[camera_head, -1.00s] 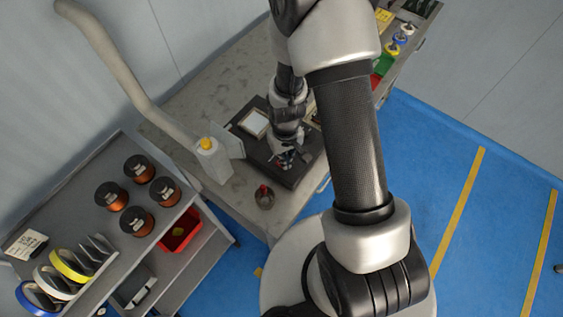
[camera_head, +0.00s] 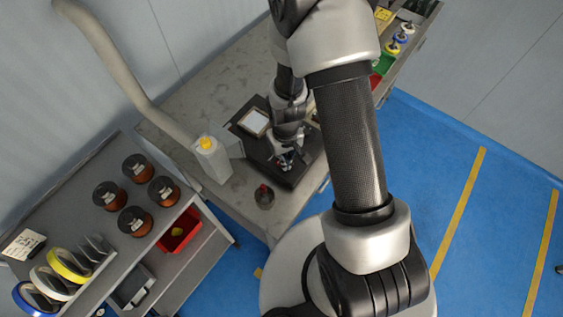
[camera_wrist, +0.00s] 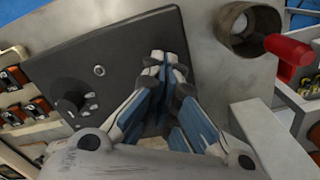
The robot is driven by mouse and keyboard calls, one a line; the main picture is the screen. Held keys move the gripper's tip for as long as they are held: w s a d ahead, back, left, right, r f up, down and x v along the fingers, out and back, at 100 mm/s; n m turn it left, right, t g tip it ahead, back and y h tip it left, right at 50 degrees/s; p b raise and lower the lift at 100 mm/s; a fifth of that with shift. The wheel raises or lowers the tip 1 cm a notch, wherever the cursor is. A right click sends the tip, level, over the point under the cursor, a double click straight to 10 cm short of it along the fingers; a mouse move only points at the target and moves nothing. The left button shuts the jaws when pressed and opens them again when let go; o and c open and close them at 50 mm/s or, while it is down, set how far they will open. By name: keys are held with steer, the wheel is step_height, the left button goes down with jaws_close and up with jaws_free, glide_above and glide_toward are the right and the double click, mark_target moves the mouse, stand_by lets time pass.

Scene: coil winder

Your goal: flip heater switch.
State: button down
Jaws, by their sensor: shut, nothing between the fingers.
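The dark flat-topped unit (camera_head: 262,150) sits on the grey bench, with a pale framed plate on its top. In the wrist view its dark panel (camera_wrist: 110,52) shows a black round knob (camera_wrist: 70,97) at the left and a small metal ring or toggle (camera_wrist: 99,71) to the right of it. I cannot tell for sure which part is the heater switch. My gripper (camera_wrist: 163,62) is shut and empty, with its fingertips over the right part of the panel. In the head view my gripper (camera_head: 286,160) is low over the unit's front half. Whether the fingertips touch the panel is unclear.
A white bottle with a yellow cap (camera_head: 212,160) stands left of the unit. A shelf with copper spools (camera_head: 135,221) stands at left.

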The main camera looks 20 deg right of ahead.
steer(key=shift+f+b, duration=0.4)
steer(key=shift+f, duration=0.15)
steer(key=shift+r, duration=0.2)
steer(key=shift+r+p, duration=2.55)
steer(key=shift+r, duration=0.8)
